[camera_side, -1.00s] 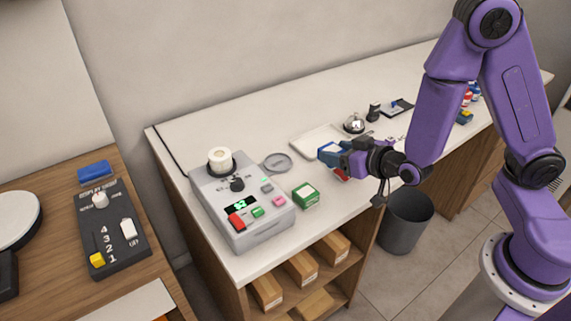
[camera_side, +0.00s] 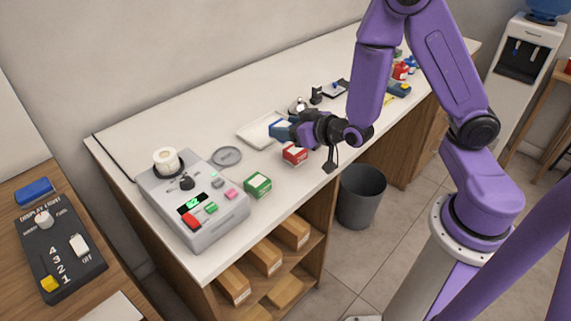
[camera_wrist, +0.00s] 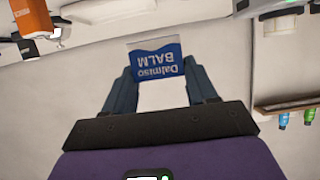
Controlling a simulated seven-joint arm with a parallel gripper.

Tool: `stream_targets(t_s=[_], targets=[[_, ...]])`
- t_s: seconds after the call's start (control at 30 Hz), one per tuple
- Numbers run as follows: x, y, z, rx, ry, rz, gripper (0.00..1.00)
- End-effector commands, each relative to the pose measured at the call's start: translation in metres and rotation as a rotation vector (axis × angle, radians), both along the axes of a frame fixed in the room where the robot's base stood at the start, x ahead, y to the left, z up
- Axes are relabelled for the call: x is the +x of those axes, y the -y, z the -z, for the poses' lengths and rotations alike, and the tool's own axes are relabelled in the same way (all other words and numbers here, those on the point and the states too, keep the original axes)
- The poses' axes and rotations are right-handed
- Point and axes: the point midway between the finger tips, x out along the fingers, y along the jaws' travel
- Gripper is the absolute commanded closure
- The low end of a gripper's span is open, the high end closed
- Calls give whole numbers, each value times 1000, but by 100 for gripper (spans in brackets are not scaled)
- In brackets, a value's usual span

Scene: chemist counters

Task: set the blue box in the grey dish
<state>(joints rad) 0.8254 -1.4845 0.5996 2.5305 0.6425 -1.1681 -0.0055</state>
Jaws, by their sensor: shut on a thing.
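The blue box (camera_side: 281,129) is held in my gripper (camera_side: 287,131) above the counter, near a white tray. In the wrist view, the blue-and-white box (camera_wrist: 157,64) sits between the two fingers of my gripper (camera_wrist: 160,82), its "Dalmiso BALM" label upside down in the picture. The grey dish (camera_side: 227,156) is a shallow round dish lying on the counter to the left of and below the box in the side view. It looks empty. The gripper and box are apart from it. The dish cannot be made out in the wrist view.
A red box (camera_side: 294,154) stands just below my gripper in the picture, and a green box (camera_side: 257,184) near the counter's front edge. A grey device (camera_side: 190,205) with buttons is left of the dish. The white tray (camera_side: 256,131) lies behind. A bell (camera_side: 298,105) stands beyond.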

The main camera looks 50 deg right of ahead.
Motion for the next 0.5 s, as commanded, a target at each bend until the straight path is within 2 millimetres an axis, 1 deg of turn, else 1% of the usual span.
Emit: stream_targets(t_s=[0.03,0.1,0.13,0.2,0.27,0.4,0.5], targets=[[6,13,0,1,1,14,75],[11,25,0,0,2,18,75],[12,28,1,0,1,19,75],[13,30,1,-1,1,15,75],[11,23,1,0,1,6,75],[-3,-8,0,0,0,-14,75],[-13,-26,-1,0,0,-23,75]])
